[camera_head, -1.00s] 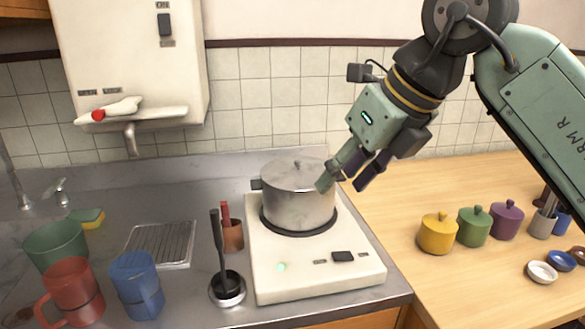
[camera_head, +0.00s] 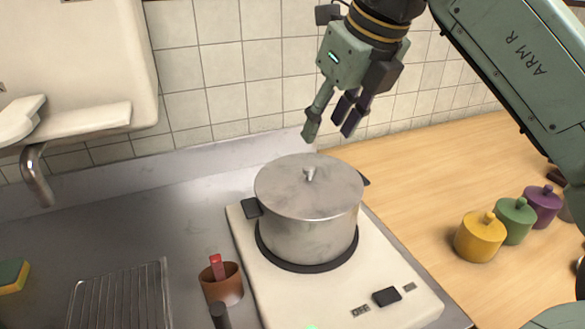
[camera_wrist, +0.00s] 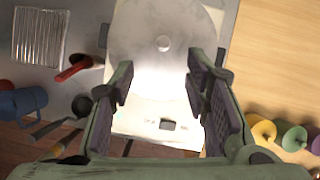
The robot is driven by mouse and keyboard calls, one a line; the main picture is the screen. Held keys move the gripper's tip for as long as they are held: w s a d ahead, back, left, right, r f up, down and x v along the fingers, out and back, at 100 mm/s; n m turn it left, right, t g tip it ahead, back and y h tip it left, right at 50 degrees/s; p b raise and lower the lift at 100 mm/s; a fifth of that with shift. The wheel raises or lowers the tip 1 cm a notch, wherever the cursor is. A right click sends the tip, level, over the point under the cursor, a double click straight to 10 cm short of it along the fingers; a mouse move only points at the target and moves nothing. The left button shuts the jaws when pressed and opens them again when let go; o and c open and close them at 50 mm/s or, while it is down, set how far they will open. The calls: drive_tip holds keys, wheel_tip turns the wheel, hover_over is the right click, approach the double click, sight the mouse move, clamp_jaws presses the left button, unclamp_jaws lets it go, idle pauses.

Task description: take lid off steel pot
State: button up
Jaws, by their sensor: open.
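The steel pot (camera_head: 308,240) stands upright on the white cooker, with dark side handles. Its steel lid (camera_head: 285,190) sits on top, with a small knob (camera_head: 309,174) in the middle. My gripper (camera_head: 328,134) is open and empty, above the pot and close to the tiled wall in the head view. In the wrist view the lid (camera_wrist: 140,35) and its knob (camera_wrist: 163,43) lie beyond my open fingers (camera_wrist: 160,85), between them from left to right. My fingers do not touch the lid.
The white cooker (camera_head: 270,302) has a dark switch at its front. A brown cup (camera_head: 222,288) with a red-handled tool and a wire rack (camera_head: 120,300) are to the left. Yellow (camera_head: 480,237), green (camera_head: 514,221) and purple (camera_head: 542,206) lidded jars stand on the wooden counter (camera_head: 420,190) to the right.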

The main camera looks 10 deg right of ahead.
hover_over(310, 167)
drive_tip(key=s, duration=0.3)
drive_tip(key=f, duration=0.3)
drive_tip(key=f+p, duration=0.1)
drive_tip(key=shift+w+d+f, duration=0.1)
drive_tip(key=shift+d+f, duration=0.25)
drive_tip(key=shift+p+x, duration=1.1)
drive_tip(key=shift+x, duration=1.55)
drive_tip(key=shift+w+d, duration=0.1)
drive_tip(key=shift+w, duration=0.05)
drive_tip(key=shift+c, duration=0.5)
clamp_jaws()
